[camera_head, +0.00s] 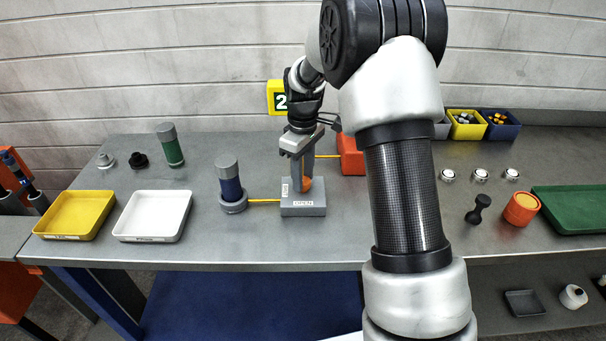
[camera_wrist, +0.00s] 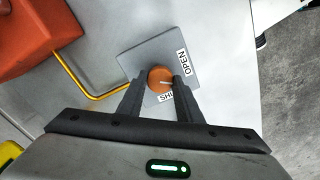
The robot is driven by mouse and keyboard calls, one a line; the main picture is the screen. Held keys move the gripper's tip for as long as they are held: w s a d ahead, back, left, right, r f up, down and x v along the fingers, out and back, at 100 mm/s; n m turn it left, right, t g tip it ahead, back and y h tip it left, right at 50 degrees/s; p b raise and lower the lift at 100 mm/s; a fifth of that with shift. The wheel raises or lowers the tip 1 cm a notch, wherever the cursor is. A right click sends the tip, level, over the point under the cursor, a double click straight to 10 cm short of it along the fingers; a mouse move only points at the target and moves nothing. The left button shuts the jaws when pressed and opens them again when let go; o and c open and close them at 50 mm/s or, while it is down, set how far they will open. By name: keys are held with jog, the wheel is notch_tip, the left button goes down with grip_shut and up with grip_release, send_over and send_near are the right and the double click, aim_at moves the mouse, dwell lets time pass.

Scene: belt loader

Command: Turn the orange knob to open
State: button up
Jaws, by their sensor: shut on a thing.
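The orange knob (camera_wrist: 160,79) sits on a grey valve block (camera_wrist: 140,52), with a white pointer line on its top. In the wrist view the line points right, between the OPEN label (camera_wrist: 183,61) and the partly hidden SHUT label (camera_wrist: 163,98). My gripper (camera_wrist: 158,84) is shut on the knob, one finger on each side. In the head view my gripper (camera_head: 302,176) points down over the grey block (camera_head: 303,210), and the orange knob (camera_head: 307,184) shows partly behind a finger.
A yellow pipe (camera_head: 264,201) joins the block to a blue cylinder (camera_head: 231,188) on its left. An orange box (camera_head: 351,155) stands behind right. Yellow (camera_head: 75,235) and white trays (camera_head: 152,237) lie left. My arm hides part of the bench.

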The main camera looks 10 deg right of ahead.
jog(key=n+p, duration=0.1)
jog(key=n, duration=0.5)
jog(key=shift+n, duration=0.4)
dwell(0.3)
jog(key=o, duration=1)
jog(key=shift+o, duration=0.2)
jog(key=shift+r, duration=0.1)
notch_tip(320, 180, up, 17)
jog(key=p, duration=0.1)
jog(key=shift+r, duration=0.15)
